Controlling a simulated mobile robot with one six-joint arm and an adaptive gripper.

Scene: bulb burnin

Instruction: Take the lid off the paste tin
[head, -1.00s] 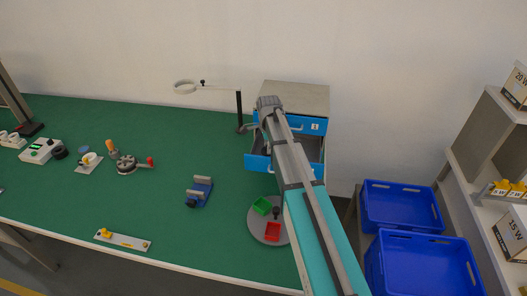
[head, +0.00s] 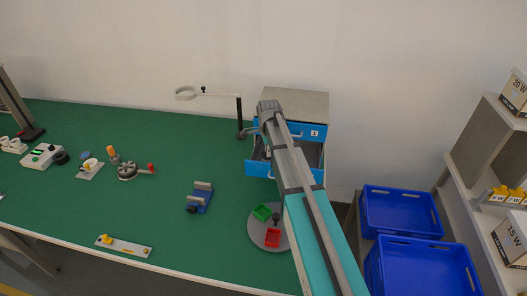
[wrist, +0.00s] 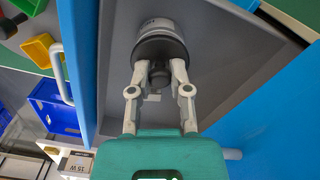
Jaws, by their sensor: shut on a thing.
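In the wrist view the paste tin (wrist: 158,24) is a pale grey cylinder with a dark round lid (wrist: 150,47) at its near end. A dark knob (wrist: 159,78) stands out from the lid. My gripper (wrist: 159,68) is shut on this knob, one finger on each side. The lid is against the tin, with no clear gap. The tin is inside the open grey drawer (wrist: 228,62). In the head view my arm covers my gripper and most of the drawer, so I cannot make out the tin there.
The drawer's blue front (head: 258,168) stands out from the cabinet (head: 295,103), and its walls are close around my gripper. A turntable (head: 256,236) with green and red trays is in front. Blue bins (head: 400,211) stand right. A magnifier lamp (head: 239,115) stands left of the cabinet.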

